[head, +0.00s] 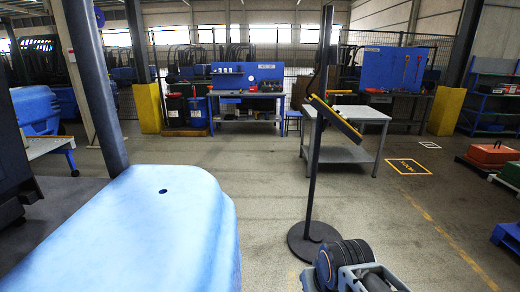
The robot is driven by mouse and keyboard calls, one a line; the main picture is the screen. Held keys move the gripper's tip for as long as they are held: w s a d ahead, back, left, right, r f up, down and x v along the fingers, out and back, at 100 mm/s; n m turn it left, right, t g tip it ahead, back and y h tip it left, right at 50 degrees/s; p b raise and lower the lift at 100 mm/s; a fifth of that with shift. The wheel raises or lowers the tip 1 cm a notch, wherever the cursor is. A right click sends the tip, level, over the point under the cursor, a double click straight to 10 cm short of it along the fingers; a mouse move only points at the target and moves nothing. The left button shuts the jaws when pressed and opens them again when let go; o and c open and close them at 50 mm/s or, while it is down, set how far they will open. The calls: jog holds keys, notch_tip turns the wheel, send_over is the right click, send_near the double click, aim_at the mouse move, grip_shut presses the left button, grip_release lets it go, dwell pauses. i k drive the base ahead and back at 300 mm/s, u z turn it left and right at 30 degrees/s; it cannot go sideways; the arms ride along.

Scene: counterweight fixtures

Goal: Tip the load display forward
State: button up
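The load display (336,119) is a thin flat panel with dark faces and a yellow edge. It is mounted partway up a dark upright post (318,160) with a round black foot on the floor. I see the panel almost edge-on. It is tilted, with its upper end at the left of the post and its lower end to the right. Its face is hard to see. A dark ribbed joint and grey bracket, apparently part of my arm, show at the bottom edge below the display, apart from it. No gripper fingers show.
A grey table (352,150) stands close behind the post. A large blue rounded cover (150,235) fills the lower left. Blue workbenches (248,100) and a fence line the back. Red cases (492,153) lie at the right. The floor (410,230) right of the post is clear.

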aim_at(334, 53)
jog(key=z, duration=0.35)
jog(key=i, duration=2.1)
jog(key=z, duration=0.35)
